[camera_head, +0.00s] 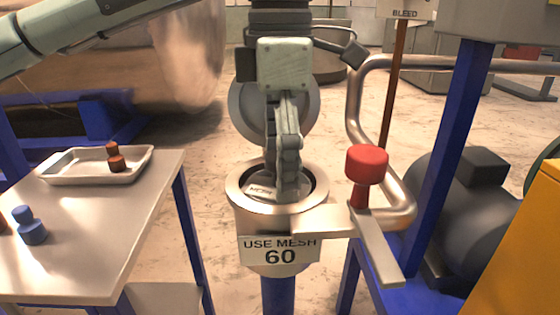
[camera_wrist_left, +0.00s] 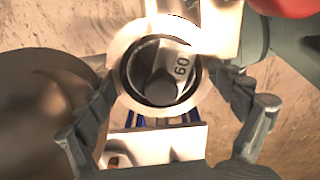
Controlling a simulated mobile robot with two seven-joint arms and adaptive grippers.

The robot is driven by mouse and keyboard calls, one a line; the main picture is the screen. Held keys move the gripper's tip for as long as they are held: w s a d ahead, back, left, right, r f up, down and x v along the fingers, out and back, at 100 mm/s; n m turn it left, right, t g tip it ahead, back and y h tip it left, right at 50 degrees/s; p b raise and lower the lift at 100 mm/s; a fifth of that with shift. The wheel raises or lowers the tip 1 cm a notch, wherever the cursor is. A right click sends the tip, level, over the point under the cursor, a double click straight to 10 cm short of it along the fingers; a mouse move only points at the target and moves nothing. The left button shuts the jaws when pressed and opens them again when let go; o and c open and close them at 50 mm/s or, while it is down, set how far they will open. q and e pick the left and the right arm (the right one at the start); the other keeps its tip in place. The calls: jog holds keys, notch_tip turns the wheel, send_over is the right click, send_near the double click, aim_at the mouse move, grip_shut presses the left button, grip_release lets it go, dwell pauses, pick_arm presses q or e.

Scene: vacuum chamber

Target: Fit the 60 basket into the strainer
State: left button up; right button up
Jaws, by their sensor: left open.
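The strainer (camera_head: 237,207) is a round metal pot with a pale rim and a "USE MESH 60" sign (camera_head: 280,252) on its front. The 60 basket (camera_wrist_left: 183,68) shows inside the strainer's mouth in the left wrist view, dark with a pale "60" tag. In the head view part of its tag (camera_head: 262,190) shows inside the rim, partly behind my fingers. My left gripper (camera_head: 287,190) points down over the strainer's mouth. In the left wrist view its fingers (camera_wrist_left: 170,82) are spread on both sides of the mouth, with nothing between them touching. My right gripper is not in view.
A red-knobbed clamp (camera_head: 367,165) and a bent pipe (camera_head: 354,105) stand close on the strainer's right. A table (camera_head: 110,235) on the left carries a tray (camera_head: 75,170) with a brown knobbed piece (camera_head: 116,160), and a blue piece (camera_head: 30,228). A blue post (camera_head: 455,130) stands at right.

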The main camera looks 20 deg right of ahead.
pick_arm(q)
jog(key=shift+r, duration=0.3)
notch_tip(320, 180, up, 2)
jog(key=shift+r+p, duration=0.1)
jog(key=shift+p, duration=0.3)
notch_tip(320, 180, up, 10)
jog(key=shift+r+p, duration=0.2)
jog(key=shift+p, duration=0.1)
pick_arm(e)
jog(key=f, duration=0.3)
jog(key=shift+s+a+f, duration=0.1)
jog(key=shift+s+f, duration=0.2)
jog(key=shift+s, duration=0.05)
